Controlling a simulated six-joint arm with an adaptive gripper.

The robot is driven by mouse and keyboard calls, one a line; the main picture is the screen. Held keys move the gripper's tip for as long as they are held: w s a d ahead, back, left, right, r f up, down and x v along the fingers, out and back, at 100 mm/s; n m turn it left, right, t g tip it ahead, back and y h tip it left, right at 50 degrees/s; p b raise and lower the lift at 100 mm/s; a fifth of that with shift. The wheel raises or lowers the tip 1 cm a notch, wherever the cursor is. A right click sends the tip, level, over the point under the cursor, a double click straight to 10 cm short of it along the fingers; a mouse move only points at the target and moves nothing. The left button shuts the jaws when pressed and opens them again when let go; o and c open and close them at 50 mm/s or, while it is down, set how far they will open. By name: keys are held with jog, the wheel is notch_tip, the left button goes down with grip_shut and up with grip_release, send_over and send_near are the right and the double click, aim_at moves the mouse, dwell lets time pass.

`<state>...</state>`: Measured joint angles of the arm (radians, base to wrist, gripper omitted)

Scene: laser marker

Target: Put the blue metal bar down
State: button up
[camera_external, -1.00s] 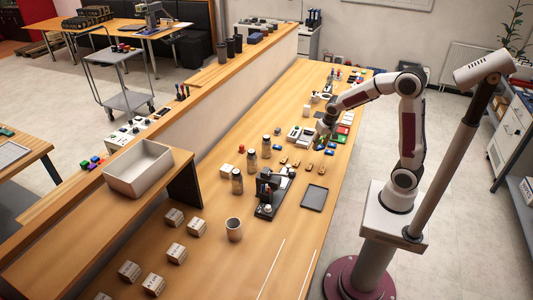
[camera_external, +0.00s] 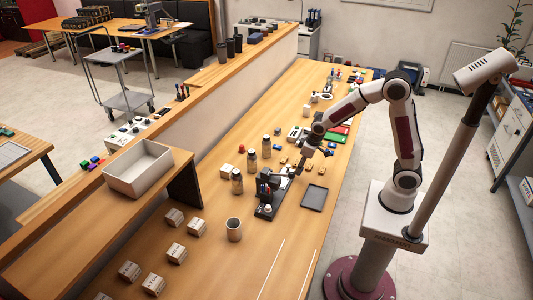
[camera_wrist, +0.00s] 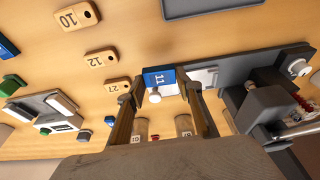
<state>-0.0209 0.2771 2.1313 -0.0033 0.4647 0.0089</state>
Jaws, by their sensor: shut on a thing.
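A blue metal bar (camera_wrist: 158,77) with the number 11 on it sits between the fingertips of my gripper (camera_wrist: 160,92) in the wrist view. The gripper is shut on it. In the external view my gripper (camera_external: 301,167) points down beside the upper end of the dark laser marker (camera_external: 270,192), and the bar is too small to make out there. In the wrist view the marker (camera_wrist: 265,75) lies just right of the bar, with a light pad near the bar. I cannot tell whether the bar touches the marker.
Wooden tags (camera_wrist: 102,59) with numbers lie left of the bar in the wrist view. A flat dark tray (camera_external: 314,197) lies right of the marker.

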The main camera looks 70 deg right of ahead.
jog(key=s+a+r+n+y, duration=0.1)
jog(key=s+a+n, duration=0.15)
jog(key=a, duration=0.75)
jog(key=s+a+r+n, duration=0.1)
jog(key=s+a, duration=0.2)
jog(key=a, duration=0.7)
notch_tip(320, 180, up, 4)
jog(key=f+n, duration=0.1)
jog(key=n, duration=0.1)
send_over(263, 254)
jog(key=shift+s+d+r+y, duration=0.2)
jog(key=shift+s+r+y, duration=0.05)
jog(key=shift+s+y, duration=0.1)
jog(key=shift+f, duration=0.1)
jog(key=shift+f, duration=2.45)
jog(key=shift+f, duration=2.5)
jog(key=shift+f, duration=0.15)
